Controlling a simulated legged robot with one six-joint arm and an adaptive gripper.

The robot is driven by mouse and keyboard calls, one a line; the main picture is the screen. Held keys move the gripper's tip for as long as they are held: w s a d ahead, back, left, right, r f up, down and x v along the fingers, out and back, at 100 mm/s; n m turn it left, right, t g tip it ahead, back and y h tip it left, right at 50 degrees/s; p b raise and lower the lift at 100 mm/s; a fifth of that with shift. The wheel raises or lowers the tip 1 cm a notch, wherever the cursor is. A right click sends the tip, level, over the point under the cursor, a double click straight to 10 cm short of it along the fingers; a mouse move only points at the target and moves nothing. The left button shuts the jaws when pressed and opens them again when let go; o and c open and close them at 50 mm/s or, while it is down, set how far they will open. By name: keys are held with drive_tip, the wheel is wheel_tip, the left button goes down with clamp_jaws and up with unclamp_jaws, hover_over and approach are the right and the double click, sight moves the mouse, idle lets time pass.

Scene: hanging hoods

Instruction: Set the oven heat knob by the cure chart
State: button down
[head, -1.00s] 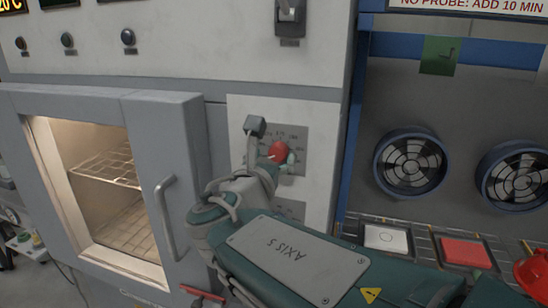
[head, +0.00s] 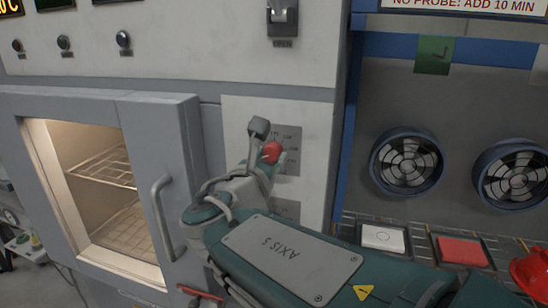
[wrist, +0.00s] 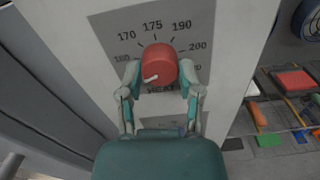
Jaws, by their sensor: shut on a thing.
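The red heat knob (wrist: 159,64) is on a grey dial plate (wrist: 205,24) marked 170, 175, 190 and 200, with a blurred lower mark at the left. The knob's white pointer aims to the lower left, below that left mark. My gripper (wrist: 162,88) has one teal finger on each side of the knob and is shut on it. The word under the knob is partly hidden. In the head view the knob (head: 272,152) shows beyond my wrist, which hides most of the plate and the fingertips. A sign (head: 470,5) at the top right reads "NO PROBE: ADD 10 MIN"; its upper part is cut off.
The oven door (head: 160,150) with its handle (head: 162,215) is left of my arm. A switch (head: 283,15) is above the knob. Fans (head: 407,162) and a shelf with a white tile (head: 384,238) and a red tile (head: 463,251) are at the right.

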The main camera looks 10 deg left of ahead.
drive_tip(key=m, duration=0.6)
drive_tip(key=shift+a+f, duration=0.1)
idle(0.5)
drive_tip(key=shift+c, duration=1.3)
unclamp_jaws()
drive_tip(key=shift+a, duration=0.1)
drive_tip(key=shift+s, duration=0.1)
drive_tip(key=s+a, duration=0.1)
drive_tip(key=s, duration=1)
drive_tip(key=shift+s, duration=0.35)
drive_tip(key=shift+d+f+m, duration=0.1)
drive_tip(key=shift+m, duration=0.2)
